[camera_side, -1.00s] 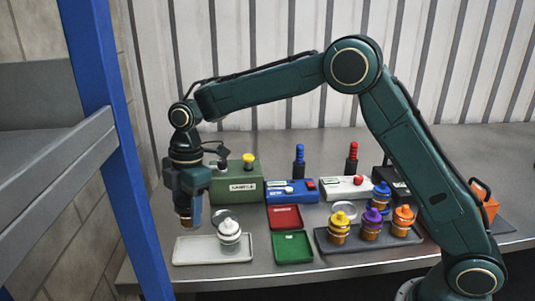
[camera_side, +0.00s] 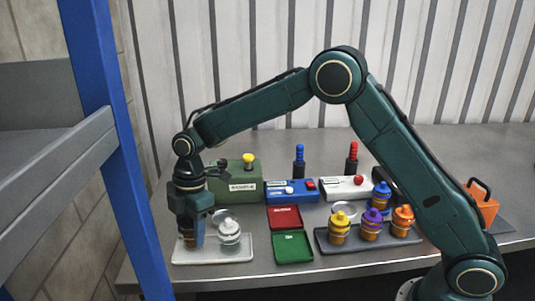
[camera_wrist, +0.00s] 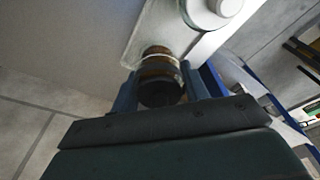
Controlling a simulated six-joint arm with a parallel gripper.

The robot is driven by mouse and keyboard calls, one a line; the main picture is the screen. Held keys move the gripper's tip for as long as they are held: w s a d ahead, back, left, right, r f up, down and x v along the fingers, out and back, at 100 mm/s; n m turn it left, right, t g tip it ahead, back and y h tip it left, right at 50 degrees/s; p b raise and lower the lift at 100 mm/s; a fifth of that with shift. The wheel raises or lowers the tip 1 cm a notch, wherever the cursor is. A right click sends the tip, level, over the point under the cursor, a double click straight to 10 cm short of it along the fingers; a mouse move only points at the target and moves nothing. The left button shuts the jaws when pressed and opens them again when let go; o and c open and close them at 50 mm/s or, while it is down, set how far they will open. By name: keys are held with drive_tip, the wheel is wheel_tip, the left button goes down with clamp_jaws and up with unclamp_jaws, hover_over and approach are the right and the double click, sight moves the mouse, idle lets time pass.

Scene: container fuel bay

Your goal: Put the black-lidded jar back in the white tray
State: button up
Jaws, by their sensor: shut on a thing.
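My gripper (camera_side: 190,240) is shut on the black-lidded jar (camera_side: 188,238), low over the left part of the white tray (camera_side: 213,263). In the wrist view the jar (camera_wrist: 160,62) is brown with a pale band and a dark lid, between the two fingers (camera_wrist: 160,88). The jar looks upright. Its base is at about tray level, but I cannot tell whether it touches the tray. A white-lidded jar (camera_side: 229,232) stands in the tray just right of my gripper, and its lid shows in the wrist view (camera_wrist: 208,10).
A green tray (camera_side: 293,248) and a red tray (camera_side: 284,217) lie to the right. Beyond them a dark tray (camera_side: 345,248) holds yellow, purple and orange-lidded jars. Green, blue and white boxes stand behind. A blue post (camera_side: 125,170) rises at left.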

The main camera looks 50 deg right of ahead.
drive_tip(key=shift+f, duration=1.1)
drive_tip(key=shift+f, duration=0.15)
drive_tip(key=o, duration=1.1)
drive_tip(key=shift+c, duration=0.2)
drive_tip(key=r, duration=0.3)
drive_tip(key=d+r, duration=0.1)
drive_tip(key=r, duration=0.7)
drive_tip(key=shift+d+r, duration=0.15)
drive_tip(key=shift+d, duration=0.15)
drive_tip(key=shift+d+r, duration=0.1)
drive_tip(key=shift+r, duration=0.35)
